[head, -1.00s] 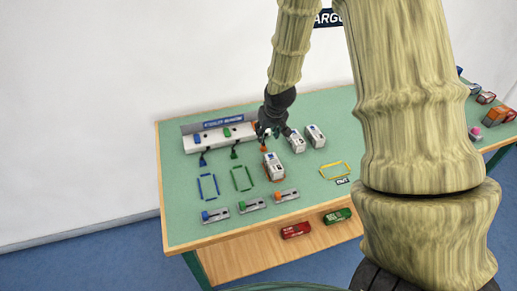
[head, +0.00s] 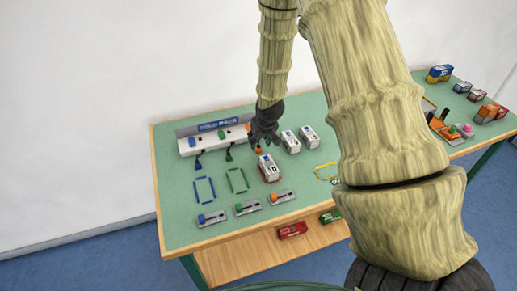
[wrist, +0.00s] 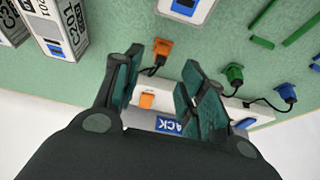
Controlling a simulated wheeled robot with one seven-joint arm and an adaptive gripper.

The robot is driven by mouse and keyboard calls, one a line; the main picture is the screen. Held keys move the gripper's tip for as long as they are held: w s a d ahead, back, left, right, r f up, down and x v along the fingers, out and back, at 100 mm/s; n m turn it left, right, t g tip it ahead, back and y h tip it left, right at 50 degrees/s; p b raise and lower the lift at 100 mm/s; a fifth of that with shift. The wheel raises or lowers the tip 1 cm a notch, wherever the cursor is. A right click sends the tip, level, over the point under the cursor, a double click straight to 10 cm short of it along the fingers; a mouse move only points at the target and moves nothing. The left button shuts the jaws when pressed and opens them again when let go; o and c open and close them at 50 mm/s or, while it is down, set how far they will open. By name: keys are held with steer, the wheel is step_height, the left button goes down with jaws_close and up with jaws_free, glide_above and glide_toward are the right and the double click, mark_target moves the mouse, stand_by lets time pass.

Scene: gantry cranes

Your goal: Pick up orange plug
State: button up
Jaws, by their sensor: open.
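The orange plug (wrist: 161,50) lies on the green table with a short dark cable running from it toward the white socket strip. In the head view the orange plug (head: 258,149) shows just below my gripper (head: 264,130), behind a white block. In the wrist view my gripper (wrist: 160,72) is open, its two dark fingers spread with nothing between them. The plug shows beyond the fingertips, nearer the left finger. The fingers look apart from it. The strip's orange socket part (wrist: 147,100) shows between the fingers.
The white socket strip (head: 207,138) stands at the table's back edge. A green plug (wrist: 234,72) and a blue plug (wrist: 287,93) lie to the plug's right in the wrist view. White blocks (head: 290,142) stand close to my gripper. Table outlines (head: 205,190) enclose free surface.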

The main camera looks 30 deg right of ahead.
mark_target(259, 146)
steer(key=shift+s+p+x, duration=0.15)
steer(key=shift+p+x, duration=0.15)
steer(key=shift+x, duration=0.8)
steer(key=shift+s+p+x, duration=0.1)
steer(key=shift+p+x, duration=0.15)
steer(key=shift+x, duration=0.8)
steer(key=shift+f, duration=0.1)
jaws_close()
